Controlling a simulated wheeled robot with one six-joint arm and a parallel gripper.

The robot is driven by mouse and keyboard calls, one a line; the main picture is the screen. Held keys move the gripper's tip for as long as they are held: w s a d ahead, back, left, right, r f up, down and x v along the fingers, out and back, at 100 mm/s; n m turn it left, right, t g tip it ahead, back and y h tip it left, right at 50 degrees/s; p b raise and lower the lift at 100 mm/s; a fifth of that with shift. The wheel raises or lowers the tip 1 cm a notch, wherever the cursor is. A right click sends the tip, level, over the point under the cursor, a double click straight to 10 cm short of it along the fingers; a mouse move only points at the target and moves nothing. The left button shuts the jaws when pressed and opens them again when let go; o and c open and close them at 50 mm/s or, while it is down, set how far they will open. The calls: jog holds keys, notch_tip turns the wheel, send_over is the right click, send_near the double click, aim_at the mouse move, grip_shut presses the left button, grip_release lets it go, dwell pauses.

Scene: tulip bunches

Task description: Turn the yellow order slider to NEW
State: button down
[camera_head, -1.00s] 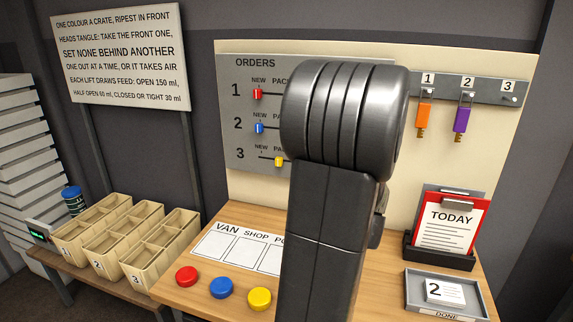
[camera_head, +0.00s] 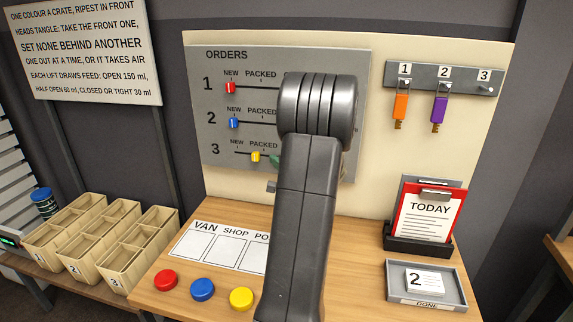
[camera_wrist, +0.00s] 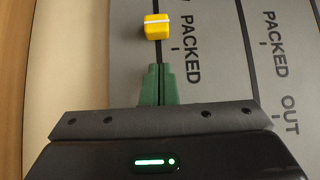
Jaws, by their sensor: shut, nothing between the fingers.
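The yellow order slider (camera_head: 255,156) is on row 3 of the grey ORDERS board (camera_head: 345,60). It sits between the NEW and PACKED marks, a little on the NEW side of the PACKED mark. In the wrist view the yellow slider (camera_wrist: 157,27) is a yellow block with a pale stripe, above my fingertips in the picture. My gripper (camera_wrist: 158,82) is shut and empty, its green fingers over the track on the PACKED side of the slider. A gap shows between fingers and slider. In the head view my gripper (camera_head: 274,159) is mostly hidden by my arm.
The red slider (camera_head: 230,87) and blue slider (camera_head: 234,123) are at NEW on rows 1 and 2. Red, blue and yellow buttons (camera_head: 241,299) are on the bench below. A key rack (camera_head: 420,75) and TODAY clipboard (camera_head: 432,215) are right of my arm.

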aim_at(259, 158)
jog(key=shift+w+a, duration=0.2)
jog(key=shift+a, duration=0.55)
jog(key=shift+w+a, duration=0.15)
jog(key=shift+a, duration=0.55)
jog(key=shift+w+a+f+b, duration=0.15)
jog(key=shift+a+f+b, duration=0.05)
jog(key=shift+a+b, duration=0.4)
jog(key=a+b, duration=0.2)
jog(key=w+a+b, duration=0.1)
jog(key=a+b, duration=0.1)
jog(key=b, duration=0.1)
jog(key=shift+w+a, duration=0.2)
jog(key=shift+a, duration=0.05)
jog(key=shift+w+a+r, duration=0.15)
jog(key=shift+a+r, duration=0.1)
jog(key=shift+a, duration=0.05)
